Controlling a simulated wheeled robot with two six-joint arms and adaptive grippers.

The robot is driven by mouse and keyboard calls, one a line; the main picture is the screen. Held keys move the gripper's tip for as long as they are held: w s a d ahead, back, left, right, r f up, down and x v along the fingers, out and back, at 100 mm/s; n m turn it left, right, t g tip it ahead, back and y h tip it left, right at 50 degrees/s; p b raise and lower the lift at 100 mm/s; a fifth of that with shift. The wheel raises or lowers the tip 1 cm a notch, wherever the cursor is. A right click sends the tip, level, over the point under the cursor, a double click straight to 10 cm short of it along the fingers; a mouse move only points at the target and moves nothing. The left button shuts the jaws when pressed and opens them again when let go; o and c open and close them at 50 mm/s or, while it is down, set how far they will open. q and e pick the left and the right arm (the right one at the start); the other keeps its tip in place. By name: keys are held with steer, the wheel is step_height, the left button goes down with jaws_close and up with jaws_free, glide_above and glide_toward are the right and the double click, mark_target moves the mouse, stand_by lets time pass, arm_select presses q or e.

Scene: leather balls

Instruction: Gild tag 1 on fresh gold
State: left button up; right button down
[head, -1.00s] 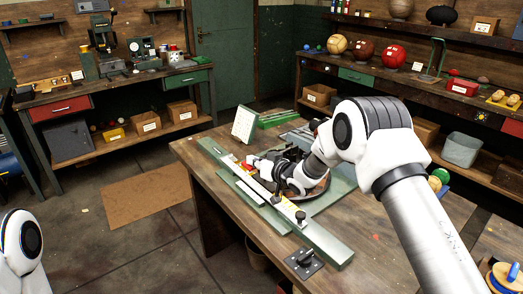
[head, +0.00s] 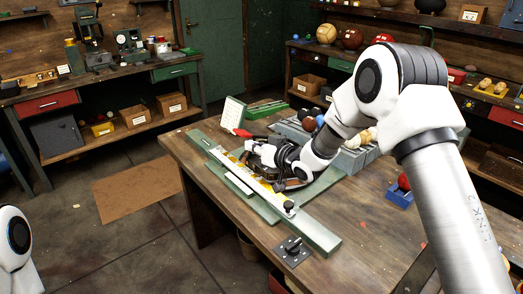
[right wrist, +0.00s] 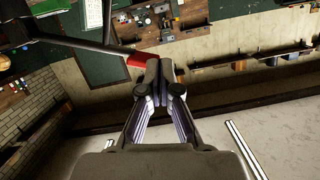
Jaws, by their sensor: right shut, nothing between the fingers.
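My right gripper (head: 247,150) is shut and empty over the left part of the wooden table, its tips low among the fittings. In the right wrist view, its closed fingers (right wrist: 152,72) are right beside a red grip (right wrist: 140,61) at the end of a dark bar (right wrist: 85,45). I cannot tell whether they touch. In the head view, a red piece (head: 242,132) shows just beyond the gripper. A pale strip with yellow parts (head: 262,188) lies along a green rail (head: 315,232). Tag 1 and the gold cannot be made out. My left gripper is out of view.
A white card stand (head: 233,112) stands behind the gripper. A black fitting (head: 292,250) sits at the table's front edge. Grey bins (head: 350,160) and a blue box (head: 400,196) lie to the right. The right front of the tabletop (head: 350,240) is mostly clear.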

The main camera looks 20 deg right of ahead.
steer(key=v, duration=0.3)
steer(key=shift+s+r, duration=0.15)
steer(key=shift+s, duration=0.1)
stand_by(0.5)
